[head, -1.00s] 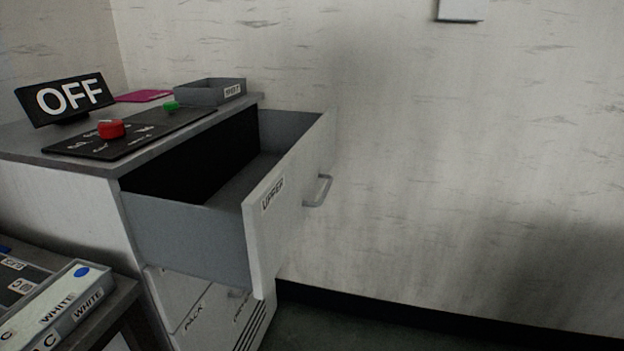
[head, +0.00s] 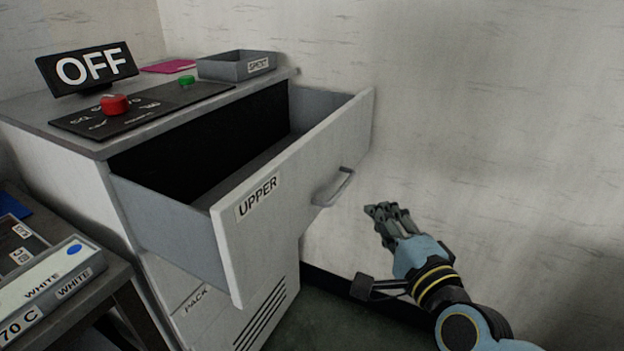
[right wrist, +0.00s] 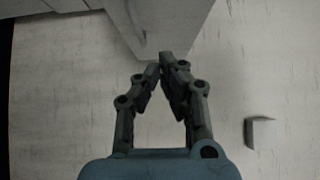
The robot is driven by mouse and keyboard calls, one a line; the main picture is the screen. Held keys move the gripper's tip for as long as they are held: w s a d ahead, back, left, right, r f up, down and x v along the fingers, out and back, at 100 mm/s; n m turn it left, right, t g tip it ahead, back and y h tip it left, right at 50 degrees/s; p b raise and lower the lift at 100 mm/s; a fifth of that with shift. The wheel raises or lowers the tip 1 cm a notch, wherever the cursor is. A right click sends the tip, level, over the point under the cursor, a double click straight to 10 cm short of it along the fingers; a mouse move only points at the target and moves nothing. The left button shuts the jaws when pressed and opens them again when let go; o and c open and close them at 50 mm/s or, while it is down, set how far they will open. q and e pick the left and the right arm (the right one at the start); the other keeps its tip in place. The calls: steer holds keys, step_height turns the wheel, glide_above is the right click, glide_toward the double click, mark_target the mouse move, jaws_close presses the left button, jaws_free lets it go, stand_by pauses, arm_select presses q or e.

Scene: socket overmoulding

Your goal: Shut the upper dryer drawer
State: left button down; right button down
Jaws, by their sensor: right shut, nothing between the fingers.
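The upper dryer drawer (head: 298,178) stands pulled well out of the white cabinet, its front marked UPPER and its inside empty where I can see it. Its grey bar handle (head: 334,188) is on the front face. My right gripper (head: 376,209) is shut and empty, a little to the right of the handle and apart from it. In the right wrist view the shut fingertips (right wrist: 163,62) point toward the white drawer front (right wrist: 165,20), with the handle (right wrist: 137,22) just beyond them to the left. My left gripper is not in view.
On the cabinet top (head: 30,115) are an OFF sign (head: 92,68), a panel with a red knob (head: 115,104) and green button (head: 187,80), and a grey SPECT tray (head: 237,66). A lower PACK front (head: 196,300) sits below the drawer. Bare wall lies to the right.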

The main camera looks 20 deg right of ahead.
glide_toward(328, 170)
steer(key=d, duration=0.3)
steer(key=w, duration=0.1)
steer(key=w+a, duration=0.1)
steer(key=w, duration=0.2)
steer(key=shift+a+r, duration=0.1)
steer(key=shift+a, duration=0.25)
steer(key=shift+w+a, duration=0.35)
steer(key=shift+w, duration=0.15)
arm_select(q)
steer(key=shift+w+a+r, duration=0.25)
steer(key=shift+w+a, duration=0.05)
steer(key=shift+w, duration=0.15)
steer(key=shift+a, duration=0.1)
